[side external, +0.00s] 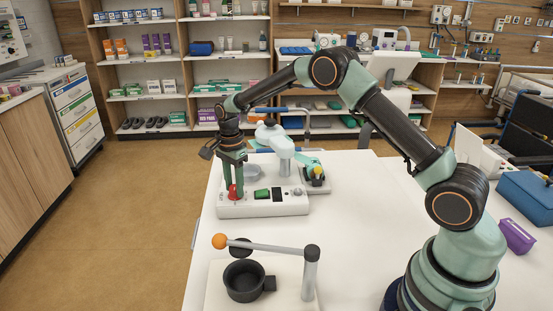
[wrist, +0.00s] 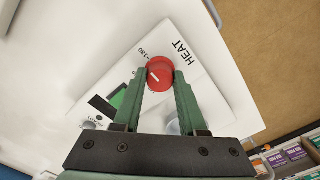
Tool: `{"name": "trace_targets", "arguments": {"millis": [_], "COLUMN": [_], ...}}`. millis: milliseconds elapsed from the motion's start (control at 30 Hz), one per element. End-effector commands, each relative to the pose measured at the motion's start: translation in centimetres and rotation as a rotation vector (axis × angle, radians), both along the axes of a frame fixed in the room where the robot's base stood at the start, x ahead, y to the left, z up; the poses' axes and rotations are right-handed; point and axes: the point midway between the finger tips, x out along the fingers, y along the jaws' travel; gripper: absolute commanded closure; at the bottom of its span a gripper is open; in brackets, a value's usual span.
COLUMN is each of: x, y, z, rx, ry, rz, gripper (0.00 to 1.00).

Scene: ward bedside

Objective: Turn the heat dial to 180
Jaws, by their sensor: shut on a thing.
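The red heat dial (wrist: 161,70) sits on a white appliance panel, beside the printed word HEAT and a 180 mark. My gripper (wrist: 162,80) has its two green fingers on opposite sides of the dial, shut on it. A short white pointer line shows on the dial's face; its exact reading is too small to tell. In the side view, my gripper (side external: 233,180) reaches down from above onto the dial (side external: 232,193) at the left end of the white appliance (side external: 262,210). Part of the scale is hidden by the dial and fingers.
The appliance has a small green display (side external: 262,194) and a grey knob right of the dial. A mint-coloured upright part stands behind it. A black cup (side external: 245,281) with an orange-knobbed lever (side external: 265,246) stands in front.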

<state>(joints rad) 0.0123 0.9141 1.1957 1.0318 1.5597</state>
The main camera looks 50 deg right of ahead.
Motion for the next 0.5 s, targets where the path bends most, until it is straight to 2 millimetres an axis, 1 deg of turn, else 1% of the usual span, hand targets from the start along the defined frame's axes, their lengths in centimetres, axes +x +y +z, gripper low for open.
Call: {"name": "trace_targets", "arguments": {"millis": [33, 167, 200, 267, 300, 500], "x": [0.04, 0.04, 0.04, 0.03, 0.03, 0.01], "y": [-0.01, -0.01, -0.01, -0.01, -0.01, -0.01], "z": [0.30, 0.30, 0.30, 0.28, 0.25, 0.12], "rx": [0.000, 0.000, 0.000, 0.000, 0.000, 0.000], "ry": [-0.001, -0.001, -0.001, 0.000, 0.000, 0.000], "rz": [0.000, 0.000, 0.000, 0.001, 0.001, 0.001], "gripper": [1.00, 1.00, 0.55, 0.32, 0.29, 0.29]}}
